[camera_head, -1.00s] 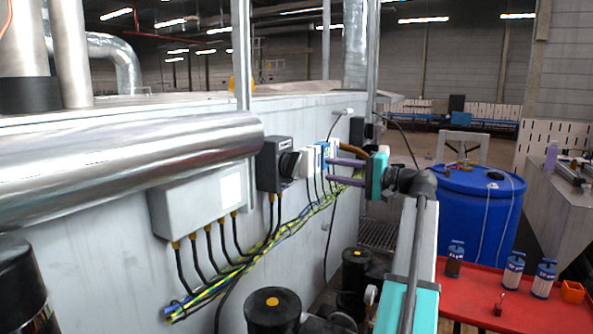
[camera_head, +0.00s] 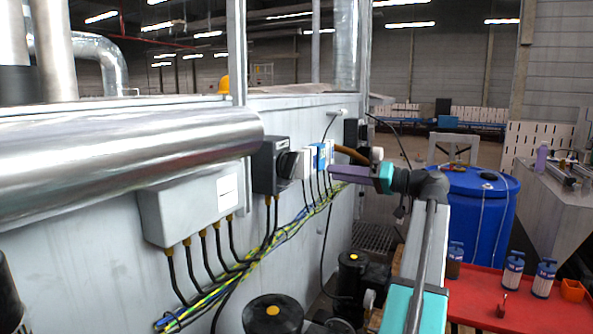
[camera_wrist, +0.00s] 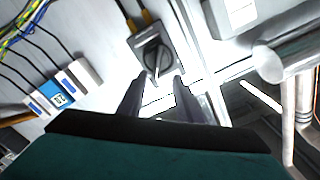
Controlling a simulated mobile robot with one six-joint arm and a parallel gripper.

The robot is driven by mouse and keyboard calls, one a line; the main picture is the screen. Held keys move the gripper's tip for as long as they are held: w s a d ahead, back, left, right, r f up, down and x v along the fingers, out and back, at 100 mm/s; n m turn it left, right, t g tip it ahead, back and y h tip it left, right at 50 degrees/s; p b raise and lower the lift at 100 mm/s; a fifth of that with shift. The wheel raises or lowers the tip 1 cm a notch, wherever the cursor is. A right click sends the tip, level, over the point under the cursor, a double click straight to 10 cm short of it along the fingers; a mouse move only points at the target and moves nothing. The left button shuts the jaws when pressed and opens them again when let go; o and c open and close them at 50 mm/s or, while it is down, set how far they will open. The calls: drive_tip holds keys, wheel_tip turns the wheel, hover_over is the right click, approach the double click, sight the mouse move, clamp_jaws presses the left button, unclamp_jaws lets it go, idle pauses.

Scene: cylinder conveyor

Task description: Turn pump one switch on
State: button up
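A dark grey switch box with a black rotary knob (camera_head: 288,165) is on the pale wall panel in the head view. In the wrist view the rotary knob (camera_wrist: 156,60) lies ahead, near the line between my fingers. My gripper (camera_head: 333,173) is to the right of the switch in the head view, apart from it. In the wrist view my gripper (camera_wrist: 158,84) is open and empty, its two fingers spread. Small blue and white units (camera_head: 317,158) sit right of the switch. No label naming pump one is readable.
A grey junction box (camera_head: 190,205) with several cables is left of the switch, below a large metal pipe (camera_head: 120,155). Yellow-green cables run along the wall. A blue barrel (camera_head: 480,210) and a red table (camera_head: 485,285) stand at right.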

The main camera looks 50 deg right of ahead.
sight(295, 167)
drive_tip(key=shift+p+x, duration=1.4)
drive_tip(key=shift+x, duration=5.3)
drive_tip(key=shift+d, duration=0.15)
